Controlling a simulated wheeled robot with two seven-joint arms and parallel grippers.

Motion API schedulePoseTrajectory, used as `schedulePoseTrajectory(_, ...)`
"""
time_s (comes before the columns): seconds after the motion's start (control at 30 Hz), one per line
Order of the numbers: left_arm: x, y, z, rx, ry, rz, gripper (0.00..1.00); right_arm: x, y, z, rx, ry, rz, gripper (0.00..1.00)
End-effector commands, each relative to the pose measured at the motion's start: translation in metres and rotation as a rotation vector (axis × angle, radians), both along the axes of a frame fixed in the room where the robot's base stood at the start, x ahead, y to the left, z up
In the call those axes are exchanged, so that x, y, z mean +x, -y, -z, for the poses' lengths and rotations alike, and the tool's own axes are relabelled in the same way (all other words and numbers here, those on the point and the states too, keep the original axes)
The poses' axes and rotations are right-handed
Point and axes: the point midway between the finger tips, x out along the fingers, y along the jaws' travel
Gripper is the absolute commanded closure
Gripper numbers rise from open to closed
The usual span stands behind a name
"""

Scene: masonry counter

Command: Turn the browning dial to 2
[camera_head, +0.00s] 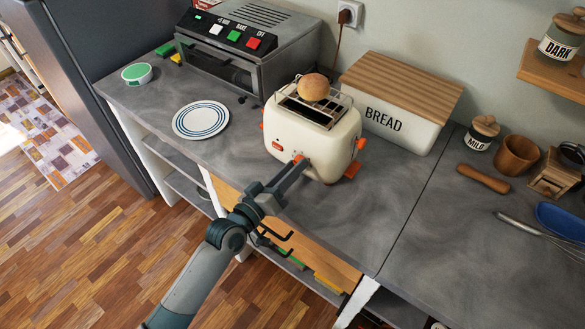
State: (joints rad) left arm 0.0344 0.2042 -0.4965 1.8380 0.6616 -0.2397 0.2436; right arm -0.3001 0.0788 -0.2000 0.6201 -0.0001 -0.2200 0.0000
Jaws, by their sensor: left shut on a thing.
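The cream toaster (340,150) stands on the grey counter, with a round bun (313,88) on the wire rack over its slots. My left gripper (298,163) reaches up from the lower left to the toaster's front face. It is shut on the small orange browning dial (298,157). The fingers hide most of the dial, and I cannot read its setting or any numbers. A small red-orange badge (277,146) shows on the front beside the fingers. Orange parts (360,143) stick out at the toaster's right end. My right gripper is not in view.
A white plate with blue rings (201,120) lies left of the toaster. A steel oven (235,50) stands behind it, and a bread box (400,125) behind right. A wooden rolling piece (483,178) and jars are further right. The counter front right of the toaster is clear.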

Motion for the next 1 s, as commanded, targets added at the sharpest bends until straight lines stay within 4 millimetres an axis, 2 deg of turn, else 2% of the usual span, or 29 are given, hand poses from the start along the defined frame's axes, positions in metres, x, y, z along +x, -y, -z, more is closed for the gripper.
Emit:
schedulePoseTrajectory(0.2,0.0,0.0,0.001,0.001,-0.002,0.0,0.97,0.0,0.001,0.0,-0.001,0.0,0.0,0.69)
schedulePoseTrajectory(0.23,0.0,0.0,0.001,0.001,-0.002,0.0,0.72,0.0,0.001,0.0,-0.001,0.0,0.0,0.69)
schedulePoseTrajectory(0.3,0.0,0.0,0.001,0.0,-0.003,0.0,0.55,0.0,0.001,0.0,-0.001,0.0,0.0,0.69)
schedulePoseTrajectory(0.73,-0.003,-0.002,0.001,-0.001,-0.002,0.001,0.55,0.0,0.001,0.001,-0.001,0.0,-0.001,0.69)
schedulePoseTrajectory(1.0,-0.025,-0.019,0.002,-0.002,-0.003,0.0,0.55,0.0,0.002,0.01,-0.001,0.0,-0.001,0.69)
